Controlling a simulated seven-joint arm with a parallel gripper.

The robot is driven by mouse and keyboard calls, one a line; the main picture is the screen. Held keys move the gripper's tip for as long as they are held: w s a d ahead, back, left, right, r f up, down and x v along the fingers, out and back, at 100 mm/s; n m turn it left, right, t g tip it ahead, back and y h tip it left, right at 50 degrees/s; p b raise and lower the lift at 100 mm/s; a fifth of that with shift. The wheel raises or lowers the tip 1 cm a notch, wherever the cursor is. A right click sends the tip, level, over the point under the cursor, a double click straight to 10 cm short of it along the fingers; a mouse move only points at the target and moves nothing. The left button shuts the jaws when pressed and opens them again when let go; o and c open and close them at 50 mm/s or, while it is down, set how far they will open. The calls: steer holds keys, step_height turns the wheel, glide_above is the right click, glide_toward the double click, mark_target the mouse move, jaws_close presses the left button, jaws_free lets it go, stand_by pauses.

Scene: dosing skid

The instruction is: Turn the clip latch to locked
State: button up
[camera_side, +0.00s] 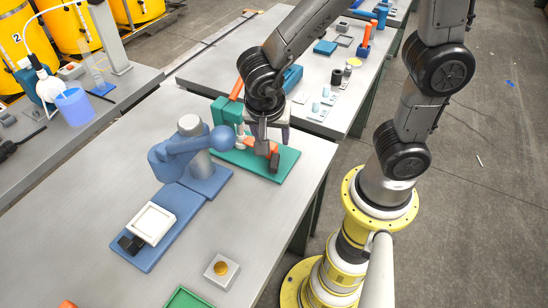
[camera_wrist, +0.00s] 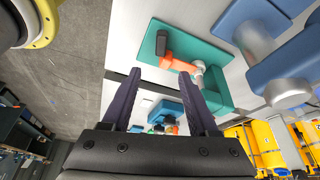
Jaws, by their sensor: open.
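The clip latch appears to be the orange lever (camera_wrist: 181,63) on a teal base plate (camera_side: 285,167). It runs from a pale round pivot (camera_wrist: 198,70) toward a black block (camera_wrist: 161,43) at the plate's end. In the side view the lever (camera_side: 275,148) is partly hidden by my gripper (camera_side: 270,147), with the black block (camera_side: 274,163) beside it. My gripper (camera_wrist: 160,74) is open, its two dark fingers spread with nothing between them. The fingertips are close to the lever; whether they touch it, I cannot tell.
A blue fixture (camera_side: 178,158) with a ball-ended arm stands just left of the teal plate. A white square tray (camera_side: 152,222) and a yellow button box (camera_side: 221,270) are nearer the front. An orange handle (camera_side: 236,89) rises behind. The table's right edge is close to the plate.

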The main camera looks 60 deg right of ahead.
mark_target(274, 160)
steer(key=x, duration=1.3)
steer(key=shift+w+f, duration=0.15)
steer(key=shift+f, duration=0.3)
jaws_close()
